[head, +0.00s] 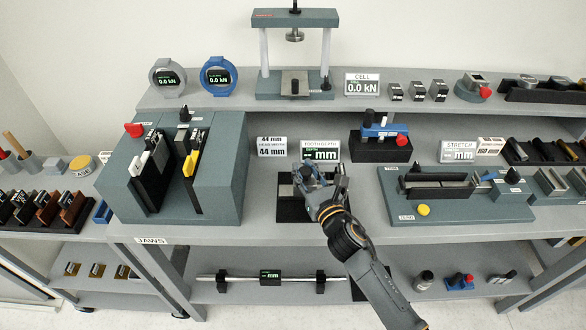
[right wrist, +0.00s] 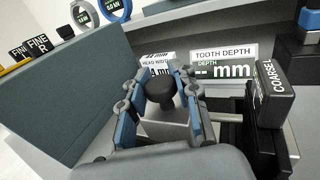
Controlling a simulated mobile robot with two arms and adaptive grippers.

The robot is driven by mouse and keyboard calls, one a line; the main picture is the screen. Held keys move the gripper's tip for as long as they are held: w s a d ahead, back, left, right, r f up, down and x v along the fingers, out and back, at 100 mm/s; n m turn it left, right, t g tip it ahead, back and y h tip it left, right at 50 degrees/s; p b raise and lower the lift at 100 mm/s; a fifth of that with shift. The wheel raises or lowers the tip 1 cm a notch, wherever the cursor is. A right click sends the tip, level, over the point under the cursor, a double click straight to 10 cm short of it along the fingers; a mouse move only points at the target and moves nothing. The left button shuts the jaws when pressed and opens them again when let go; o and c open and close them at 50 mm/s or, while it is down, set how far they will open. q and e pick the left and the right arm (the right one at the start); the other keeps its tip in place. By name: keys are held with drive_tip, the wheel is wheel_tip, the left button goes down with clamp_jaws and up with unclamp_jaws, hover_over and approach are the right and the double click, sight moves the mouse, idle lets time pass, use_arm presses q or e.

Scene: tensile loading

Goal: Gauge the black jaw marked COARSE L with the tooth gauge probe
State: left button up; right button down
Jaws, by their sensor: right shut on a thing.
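My right gripper (head: 312,185) is over the dark base plate (head: 288,213) in front of the TOOTH DEPTH display (head: 319,151). In the right wrist view the gripper (right wrist: 162,92) is shut on a black round knob (right wrist: 160,88) above a light grey block (right wrist: 168,128), which looks like the tooth gauge probe. The black jaw marked COARSE L (right wrist: 272,95) stands upright just right of the gripper, apart from the fingers. In the head view its black top (head: 341,181) shows beside the gripper. Its toothed face is hard to make out. My left gripper is out of view.
The blue-grey jaw rack (head: 222,165) stands to the left like a wall. A black block (head: 381,150) with a blue piece is behind right, and the slide fixture (head: 470,212) is farther right. The TOOTH DEPTH display (right wrist: 222,66) shows dashes for its value.

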drive_tip(key=shift+d+f, duration=0.1)
drive_tip(key=shift+d, duration=0.15)
drive_tip(key=c, duration=1.4)
unclamp_jaws()
drive_tip(key=shift+s+a, duration=0.1)
drive_tip(key=shift+c, duration=0.2)
drive_tip(key=o, duration=0.4)
drive_tip(key=shift+s, duration=0.1)
drive_tip(key=v, duration=1.2)
